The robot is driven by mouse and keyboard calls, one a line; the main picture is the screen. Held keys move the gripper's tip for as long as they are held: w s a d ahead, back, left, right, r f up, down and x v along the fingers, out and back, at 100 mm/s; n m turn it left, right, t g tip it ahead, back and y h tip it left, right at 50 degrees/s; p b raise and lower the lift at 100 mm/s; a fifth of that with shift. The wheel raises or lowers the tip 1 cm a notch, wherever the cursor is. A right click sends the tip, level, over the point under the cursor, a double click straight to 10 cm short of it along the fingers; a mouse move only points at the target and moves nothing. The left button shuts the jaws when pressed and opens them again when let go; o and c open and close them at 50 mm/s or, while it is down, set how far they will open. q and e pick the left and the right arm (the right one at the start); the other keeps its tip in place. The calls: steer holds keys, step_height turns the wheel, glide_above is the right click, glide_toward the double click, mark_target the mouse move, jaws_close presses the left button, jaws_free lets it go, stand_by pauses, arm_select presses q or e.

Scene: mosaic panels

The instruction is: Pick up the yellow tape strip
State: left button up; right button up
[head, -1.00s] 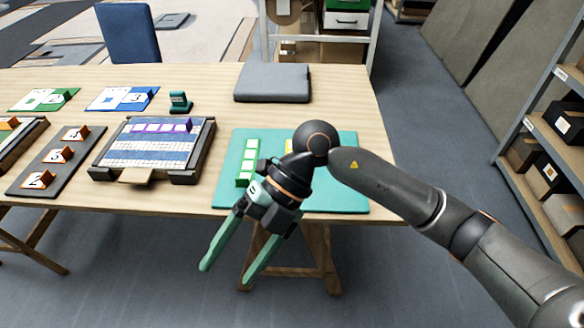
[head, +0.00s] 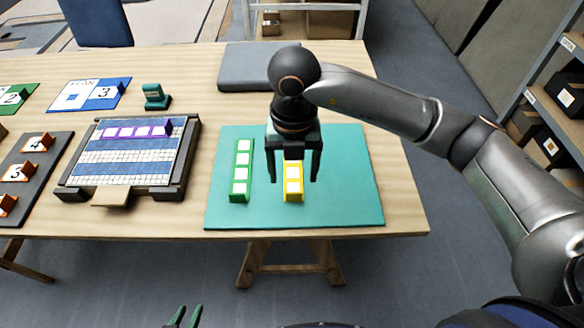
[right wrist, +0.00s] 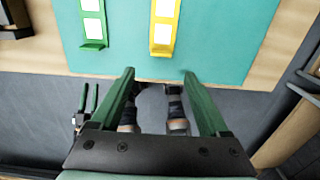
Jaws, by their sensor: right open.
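The yellow tape strip (head: 293,193) with white squares lies on the teal mat (head: 350,200), its far end hidden behind my right gripper. My right gripper (head: 293,182) points down over the strip, open and empty, one finger on each side of it in the head view. In the right wrist view the yellow strip (right wrist: 163,40) lies ahead of the open fingertips (right wrist: 158,73), apart from them. A green strip (head: 240,170) lies to the left on the mat. My left gripper (head: 184,318) shows only its fingertips at the bottom edge, apart and empty.
A panel frame (head: 130,160) with a purple strip on its grid stands left of the mat. A grey pad (head: 245,68) and a green stamp (head: 155,97) lie behind. Numbered cards and a dark rack (head: 40,170) are at the left. The mat's right part is clear.

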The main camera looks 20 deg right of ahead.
mark_target(294, 193)
steer(key=f, duration=0.8)
steer(key=shift+w+d, duration=0.15)
steer(key=shift+w, duration=0.2)
jaws_close()
